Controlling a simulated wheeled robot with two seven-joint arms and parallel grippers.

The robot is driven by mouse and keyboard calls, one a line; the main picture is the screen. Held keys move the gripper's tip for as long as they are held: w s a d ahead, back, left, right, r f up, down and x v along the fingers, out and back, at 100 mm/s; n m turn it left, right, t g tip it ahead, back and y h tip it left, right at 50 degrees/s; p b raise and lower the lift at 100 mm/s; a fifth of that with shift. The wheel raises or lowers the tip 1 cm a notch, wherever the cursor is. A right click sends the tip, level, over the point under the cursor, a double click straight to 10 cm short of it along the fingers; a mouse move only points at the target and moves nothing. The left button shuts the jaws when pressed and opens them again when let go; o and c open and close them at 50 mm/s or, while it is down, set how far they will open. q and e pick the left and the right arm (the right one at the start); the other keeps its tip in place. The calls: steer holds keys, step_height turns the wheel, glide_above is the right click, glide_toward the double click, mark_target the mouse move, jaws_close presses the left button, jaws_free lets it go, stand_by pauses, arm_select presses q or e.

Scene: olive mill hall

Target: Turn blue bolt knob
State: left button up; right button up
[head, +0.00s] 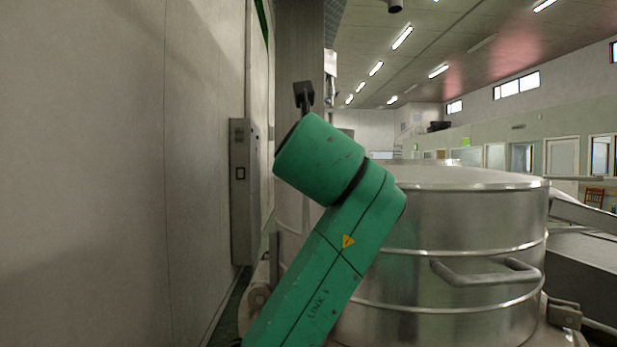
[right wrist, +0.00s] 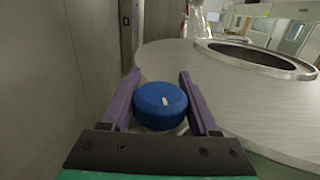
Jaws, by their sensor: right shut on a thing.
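The blue bolt knob (right wrist: 160,108) is a round, squat knob with a short white mark on its top, at the middle of the right wrist view. My right gripper (right wrist: 161,76) has one purple finger on each side of it and is shut on it. The white mark points roughly up and down in that view. What lies under the knob is mostly hidden by the knob and the gripper's dark palm. In the head view my green arm fills the middle, and neither the knob nor the right gripper's fingers can be made out. My left gripper is in neither view.
A big steel vessel (head: 470,225) with a bar handle (head: 485,272) stands right of my arm. Its pale top (right wrist: 240,105) has a round dark opening (right wrist: 262,60). A plain wall (head: 90,170) with a grey box (head: 240,190) is close on the left.

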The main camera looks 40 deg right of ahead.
steer(key=n+t+y+b, duration=0.1)
steer(key=n+y, duration=0.1)
steer(key=a+n+t+y+b, duration=0.1)
steer(key=y+b, duration=0.1)
steer(key=y, duration=0.1)
steer(key=n+t+y+b, duration=0.1)
steer(key=n+y, duration=0.1)
steer(key=y, duration=0.1)
steer(key=shift+w+a+f+n, duration=0.15)
steer(key=shift+w+f+n, duration=0.15)
steer(key=shift+f, duration=0.1)
steer(key=shift+a+r+n+y+b, duration=0.15)
steer(key=shift+n+y+b, duration=0.25)
steer(key=shift+n+y, duration=0.55)
steer(key=shift+a+f+n+y+b, duration=0.1)
steer(key=shift+a+n+y+b, duration=0.25)
steer(key=shift+y, duration=1.05)
steer(key=shift+a+r+n+y+b, duration=0.1)
steer(key=shift+n+y+b, duration=0.35)
steer(key=shift+n+y, duration=0.6)
steer(key=shift+y, duration=0.4)
steer(key=o, duration=1.3)
steer(key=shift+o, duration=0.4)
steer(key=shift+d, duration=0.1)
